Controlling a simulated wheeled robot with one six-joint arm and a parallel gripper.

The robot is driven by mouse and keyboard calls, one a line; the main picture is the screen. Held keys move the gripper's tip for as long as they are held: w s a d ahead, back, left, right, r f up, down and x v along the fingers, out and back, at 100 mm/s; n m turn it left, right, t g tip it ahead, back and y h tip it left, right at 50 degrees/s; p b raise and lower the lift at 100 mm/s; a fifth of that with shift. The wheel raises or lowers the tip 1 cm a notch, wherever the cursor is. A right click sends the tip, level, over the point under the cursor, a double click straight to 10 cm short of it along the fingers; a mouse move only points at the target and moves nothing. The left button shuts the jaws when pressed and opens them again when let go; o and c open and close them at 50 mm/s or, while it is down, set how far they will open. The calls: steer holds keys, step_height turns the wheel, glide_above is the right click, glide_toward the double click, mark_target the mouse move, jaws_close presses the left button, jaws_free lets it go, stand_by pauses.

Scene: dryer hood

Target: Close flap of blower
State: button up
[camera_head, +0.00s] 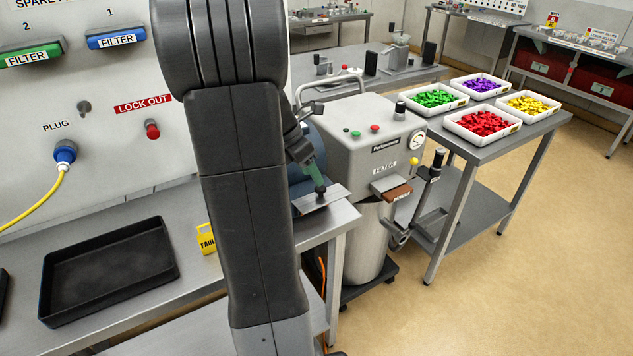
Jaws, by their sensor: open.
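A blue rounded housing (316,138), perhaps the blower, shows partly behind my arm at the end of the metal bench. A flat grey plate (327,199), which looks like its flap lowered open, sticks out at its front over the bench corner. My gripper (318,182) is open and points down at this plate from above. A teal finger with a dark tip shows at or just above the plate; I cannot tell if it touches. My arm hides most of the blue housing and the plate's left part.
A grey machine (365,135) with buttons and a gauge stands close to the right, above a metal drum (368,245). A black tray (108,270) and a yellow lockout tag (206,240) are on the bench. White trays of coloured parts (485,123) stand at right. Floor at right is clear.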

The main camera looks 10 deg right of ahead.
mark_target(320, 188)
steer(key=shift+x, duration=2.3)
steer(key=shift+c, duration=0.2)
steer(key=c, duration=0.9)
